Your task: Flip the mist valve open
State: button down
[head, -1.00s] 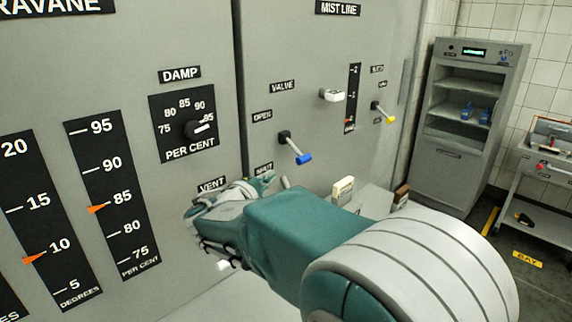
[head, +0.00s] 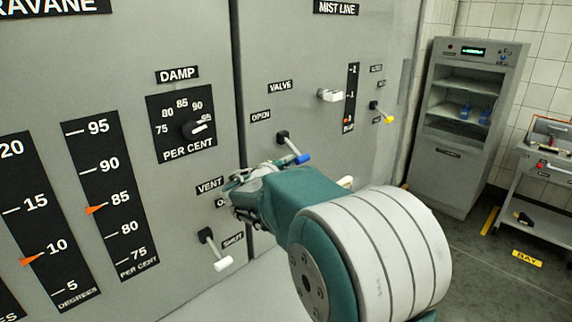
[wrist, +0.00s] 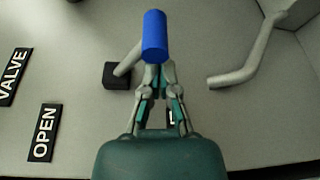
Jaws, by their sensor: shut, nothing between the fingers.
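The mist valve is a lever with a blue grip (head: 302,158) on a black mount (head: 283,137), below the VALVE label (head: 280,86) and OPEN label (head: 261,116). It slants down and right in the head view. In the wrist view the blue grip (wrist: 154,37) stands just beyond my fingertips and partly overlaps them. My gripper (wrist: 158,72) is shut and empty. In the head view my gripper (head: 238,180) is below and left of the lever. Whether it touches the lever I cannot tell. The valve's lower label is hidden behind my arm.
A white-handled vent lever (head: 222,264) sticks out below left of my gripper. A white knob (head: 330,95) and a yellow-tipped lever (head: 387,118) are to the right. A bent grey pipe (wrist: 245,70) is right of the blue grip. A grey cabinet (head: 450,180) stands farther right.

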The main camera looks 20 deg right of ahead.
aim_at(293, 147)
jog(key=shift+s+d+r+n+g, duration=0.15)
jog(key=shift+s+r+n+g, duration=0.3)
jog(key=shift+n, duration=0.45)
jog(key=r+n, duration=0.1)
jog(key=r+n+g, duration=0.1)
jog(key=n, duration=0.1)
jog(key=r+n+g, duration=0.1)
jog(key=n, duration=0.1)
jog(key=shift+s+d+r+y, duration=0.15)
jog(key=shift+s+r+y, duration=0.15)
jog(key=shift+r+y, duration=0.1)
jog(key=shift+r+n+g, duration=0.25)
jog(key=shift+r+n, duration=0.05)
jog(key=shift+r, duration=0.3)
